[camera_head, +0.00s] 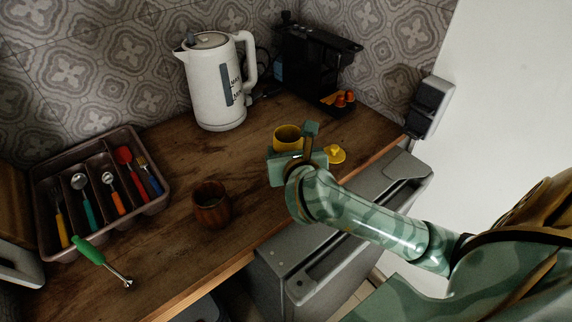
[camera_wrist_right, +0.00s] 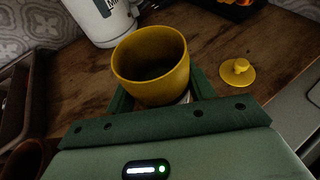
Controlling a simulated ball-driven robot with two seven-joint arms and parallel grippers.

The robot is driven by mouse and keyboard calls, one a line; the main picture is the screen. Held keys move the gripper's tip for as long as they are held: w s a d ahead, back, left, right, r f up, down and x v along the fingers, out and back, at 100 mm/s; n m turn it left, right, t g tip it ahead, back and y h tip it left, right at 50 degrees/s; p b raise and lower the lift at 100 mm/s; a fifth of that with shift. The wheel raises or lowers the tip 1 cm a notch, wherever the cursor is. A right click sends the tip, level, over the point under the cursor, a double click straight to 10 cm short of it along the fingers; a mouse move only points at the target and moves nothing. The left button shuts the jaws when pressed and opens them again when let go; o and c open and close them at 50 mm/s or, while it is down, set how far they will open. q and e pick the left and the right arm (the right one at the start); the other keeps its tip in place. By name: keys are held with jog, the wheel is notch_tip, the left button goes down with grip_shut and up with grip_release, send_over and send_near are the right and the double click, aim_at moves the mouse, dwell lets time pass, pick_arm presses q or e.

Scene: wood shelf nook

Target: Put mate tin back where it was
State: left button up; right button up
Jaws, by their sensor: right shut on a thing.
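The yellow mate tin (camera_head: 287,138) is upright and open at the top, near the back middle of the counter. My right gripper (camera_head: 297,150) is shut on it from the front. In the right wrist view the tin (camera_wrist_right: 151,62) sits between the green fingers of my right gripper (camera_wrist_right: 160,98), and its inside looks dark. I cannot tell whether its base touches the counter. A yellow lid with a knob (camera_head: 335,154) lies on the counter just right of the tin; it also shows in the right wrist view (camera_wrist_right: 238,72). My left gripper is not in view.
A white kettle (camera_head: 212,85) and a black coffee machine (camera_head: 308,60) stand behind. A wooden cup (camera_head: 211,204) stands front left of the tin. A cutlery tray (camera_head: 153,207) is at left, with a green-handled scoop (camera_head: 92,252) before it. The counter between tray and kettle is clear.

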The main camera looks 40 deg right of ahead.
jog(key=shift+w+f+b, duration=0.15)
jog(key=shift+f+b, duration=0.45)
jog(key=shift+f, duration=1.1)
jog(key=shift+f, duration=0.2)
jog(key=o, duration=1.1)
jog(key=shift+r, duration=0.2)
jog(key=shift+s+a+r, duration=0.1)
jog(key=shift+s+r, duration=0.05)
jog(key=shift+s, duration=0.15)
jog(key=p+v, duration=0.3)
jog(key=v, duration=0.8)
jog(key=shift+s, duration=0.15)
